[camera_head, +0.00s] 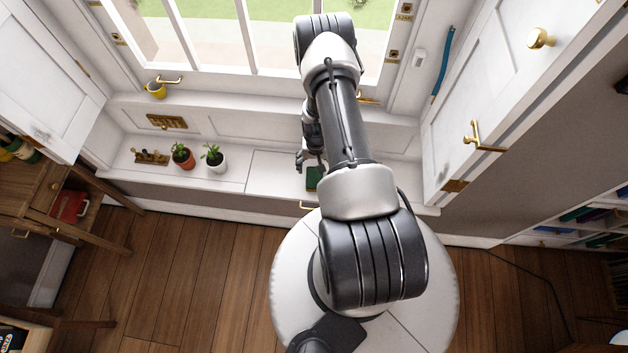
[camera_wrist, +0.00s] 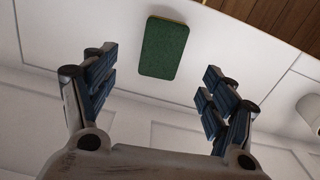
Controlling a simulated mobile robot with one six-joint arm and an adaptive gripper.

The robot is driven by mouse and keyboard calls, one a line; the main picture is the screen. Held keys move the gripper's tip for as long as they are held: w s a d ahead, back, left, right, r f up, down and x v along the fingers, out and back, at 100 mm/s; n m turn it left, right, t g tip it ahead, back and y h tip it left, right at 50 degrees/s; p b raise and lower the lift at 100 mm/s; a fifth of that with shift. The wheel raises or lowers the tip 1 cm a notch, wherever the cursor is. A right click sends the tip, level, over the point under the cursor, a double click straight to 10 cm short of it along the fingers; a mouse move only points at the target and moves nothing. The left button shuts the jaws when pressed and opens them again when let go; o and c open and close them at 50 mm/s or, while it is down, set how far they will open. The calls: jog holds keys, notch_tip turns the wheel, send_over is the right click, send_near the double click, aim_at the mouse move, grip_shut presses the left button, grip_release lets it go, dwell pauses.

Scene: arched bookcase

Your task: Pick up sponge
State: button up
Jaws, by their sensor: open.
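The sponge (camera_wrist: 165,48) is a green rectangular block lying on the white bench top. In the wrist view it sits at the upper middle, beyond the fingertips and between their lines. In the head view the sponge (camera_head: 314,178) shows near the bench's front edge, partly hidden by my arm. My gripper (camera_wrist: 158,88) is open and empty, with its two dark-padded fingers spread wide to either side of the sponge and apart from it. In the head view my gripper (camera_head: 306,162) is seen small, just above the sponge in the picture and partly hidden by my arm.
Two potted plants, one in a terracotta pot (camera_head: 183,160) and one in a white pot (camera_head: 216,163), stand left on the white bench (camera_head: 275,172). A small wooden item (camera_head: 151,157) lies farther left. A white cabinet door (camera_head: 500,80) stands at right. The bench between plants and sponge is clear.

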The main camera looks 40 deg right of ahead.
aim_at(314, 177)
jog(key=f+b, duration=0.1)
jog(key=f, duration=0.2)
jog(key=f+b, duration=0.1)
jog(key=f, duration=0.2)
jog(key=f+b, duration=0.1)
jog(key=f, duration=0.2)
jog(key=shift+w+f, duration=0.2)
jog(key=shift+w, duration=0.05)
jog(key=shift+c, duration=0.6)
jog(key=c, duration=0.7)
